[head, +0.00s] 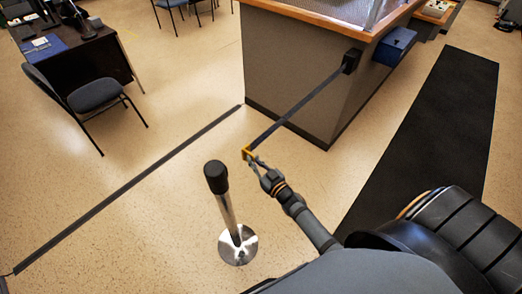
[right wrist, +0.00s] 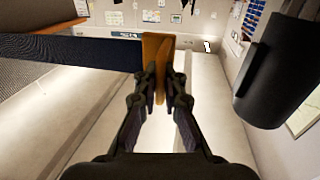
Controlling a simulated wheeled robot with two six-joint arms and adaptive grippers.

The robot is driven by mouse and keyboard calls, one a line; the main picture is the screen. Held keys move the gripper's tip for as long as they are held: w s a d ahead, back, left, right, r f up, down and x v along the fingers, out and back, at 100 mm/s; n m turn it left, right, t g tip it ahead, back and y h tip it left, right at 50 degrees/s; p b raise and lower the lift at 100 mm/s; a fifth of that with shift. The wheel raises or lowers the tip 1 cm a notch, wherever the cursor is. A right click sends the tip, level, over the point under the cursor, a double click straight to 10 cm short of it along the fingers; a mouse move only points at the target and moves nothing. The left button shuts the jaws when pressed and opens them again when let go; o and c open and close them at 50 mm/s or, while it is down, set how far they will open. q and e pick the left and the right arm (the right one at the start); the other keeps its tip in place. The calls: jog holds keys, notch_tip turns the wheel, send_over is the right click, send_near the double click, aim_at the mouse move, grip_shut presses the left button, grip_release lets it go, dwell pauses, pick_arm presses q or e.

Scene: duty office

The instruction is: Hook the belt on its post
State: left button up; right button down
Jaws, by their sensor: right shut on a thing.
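A dark belt (head: 300,103) runs taut from a black wall unit (head: 351,60) on the counter's side to a yellow-orange end clip (head: 247,153). My right gripper (head: 256,164) is shut on that clip. In the right wrist view the clip (right wrist: 157,62) stands between the fingertips of my right gripper (right wrist: 160,88), with the belt (right wrist: 70,54) leading off to the left. The post (head: 228,205) stands upright on a round shiny base, with a black head (head: 216,177). The head is left of the clip and apart from it. The post's black head (right wrist: 278,68) also fills the right of the wrist view.
A grey counter (head: 300,65) with a wooden top stands behind the belt. A dark strip (head: 140,185) crosses the floor at left. A chair (head: 95,95) and desk (head: 85,60) are at upper left. A black mat (head: 440,140) lies at right. The floor around the post is clear.

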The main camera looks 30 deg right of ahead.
pick_arm(q)
jog(key=shift+d+r+p, duration=0.35)
jog(key=shift+r+p, duration=0.05)
jog(key=shift+r, duration=0.15)
pick_arm(e)
jog(key=a, duration=0.1)
jog(key=s+a, duration=0.2)
jog(key=a, duration=0.1)
jog(key=shift+a+f, duration=0.1)
jog(key=shift+f, duration=0.25)
jog(key=c, duration=1.8)
grip_release()
jog(key=shift+c, duration=0.2)
jog(key=shift+o, duration=0.4)
jog(key=shift+r, duration=0.2)
